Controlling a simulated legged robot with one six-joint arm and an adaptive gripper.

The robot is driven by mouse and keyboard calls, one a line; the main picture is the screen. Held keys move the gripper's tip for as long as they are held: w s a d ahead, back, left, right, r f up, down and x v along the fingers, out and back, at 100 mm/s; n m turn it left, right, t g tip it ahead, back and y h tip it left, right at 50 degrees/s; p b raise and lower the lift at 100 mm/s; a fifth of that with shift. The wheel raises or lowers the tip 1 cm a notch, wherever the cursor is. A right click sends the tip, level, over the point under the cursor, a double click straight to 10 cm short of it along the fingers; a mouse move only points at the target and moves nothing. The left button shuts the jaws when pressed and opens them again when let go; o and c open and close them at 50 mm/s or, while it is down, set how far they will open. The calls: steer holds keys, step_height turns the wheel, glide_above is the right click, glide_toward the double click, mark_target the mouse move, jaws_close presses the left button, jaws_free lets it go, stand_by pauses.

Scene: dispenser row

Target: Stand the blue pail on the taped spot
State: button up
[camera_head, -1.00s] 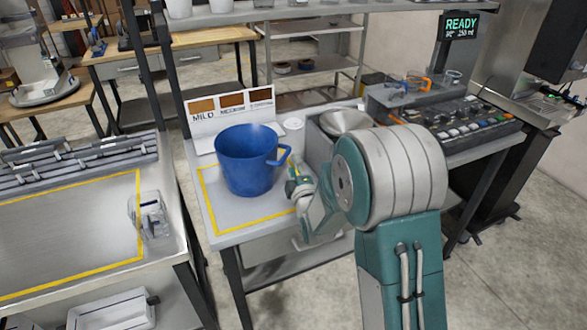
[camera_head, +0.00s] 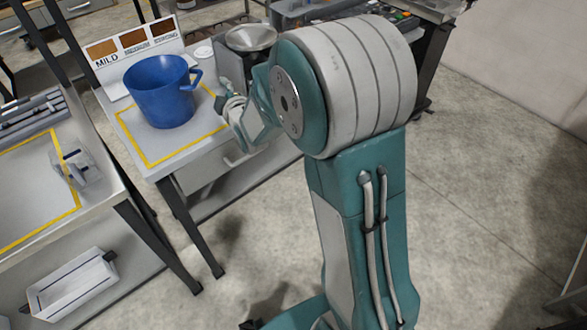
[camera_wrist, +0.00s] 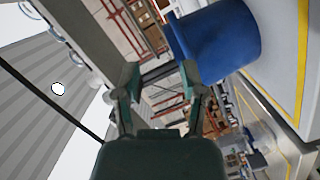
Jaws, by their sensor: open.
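The blue pail (camera_head: 160,92) stands upright on the small grey table (camera_head: 188,152), its handle pointing right. A yellow tape outline (camera_head: 133,142) marks that tabletop; the pail appears inside it, towards the back, where it hides part of the tape. My gripper is just right of the pail in the head view, partly hidden by my arm. In the wrist view my gripper (camera_wrist: 160,80) is open with nothing between its fingertips. The pail (camera_wrist: 218,42) lies beyond the upper-right fingertip in that turned view, and whether they touch is unclear.
Behind the pail stands a MILD colour card (camera_head: 133,48); a metal funnel (camera_head: 250,38) stands to the right. The left table has its own yellow tape (camera_head: 72,208) and a clear container (camera_head: 75,168). A white tray (camera_head: 72,285) sits below. Floor at right is open.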

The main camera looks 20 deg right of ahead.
steer(key=s+d+r+m+g, duration=0.1)
steer(key=s+m+g, duration=0.2)
steer(key=s, duration=0.9)
steer(key=s+d+r+m+g+h, duration=0.1)
steer(key=s+m+g, duration=0.3)
steer(key=s, duration=0.8)
steer(key=s+d+r+m+g, duration=0.2)
steer(key=s+m, duration=0.4)
steer(key=s, duration=0.5)
steer(key=shift+s+r+m+g, duration=0.4)
steer(key=shift+r+g, duration=0.1)
steer(key=shift+g, duration=0.6)
